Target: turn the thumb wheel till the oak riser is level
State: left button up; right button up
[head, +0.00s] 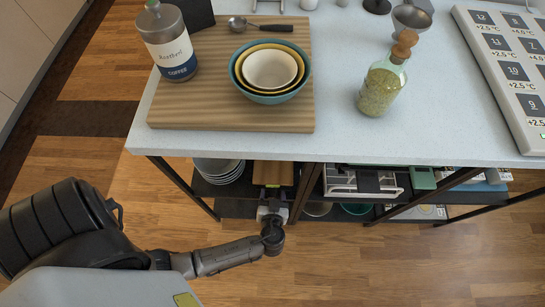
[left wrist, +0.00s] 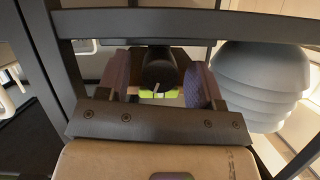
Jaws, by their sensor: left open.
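A tan wooden slab (head: 273,172), which looks like the oak riser, sits in the frame under the counter. My left gripper (head: 272,205) is open at the slab's near end. In the left wrist view a dark rounded part (left wrist: 158,66), possibly the thumb wheel, stands in the middle with yellow-green behind it. I cannot tell whether the gripper touches it, or whether the slab is level. My right gripper is not in view.
Stacked plates (head: 219,168) stand left of the slab; the stack also shows in the left wrist view (left wrist: 255,85). A white rack (head: 345,183) and dark frame legs (head: 184,189) are nearby. Above, the counter (head: 340,145) holds a wooden board (head: 190,108), bowls and a jar.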

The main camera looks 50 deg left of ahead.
pick_arm(q)
jog(key=c, duration=0.9)
jog(key=shift+f+b, duration=0.2)
jog(key=shift+b, duration=0.3)
jog(key=n+t+h+b, duration=0.1)
jog(key=n+b, duration=0.1)
jog(key=b, duration=0.1)
jog(key=shift+s+f, duration=0.1)
jog(key=shift+s, duration=0.05)
jog(key=shift+r+n+b, duration=0.2)
jog(key=shift+n+b, duration=0.1)
jog(key=shift+b, duration=0.2)
jog(key=shift+r, duration=0.1)
jog(key=o, duration=0.9)
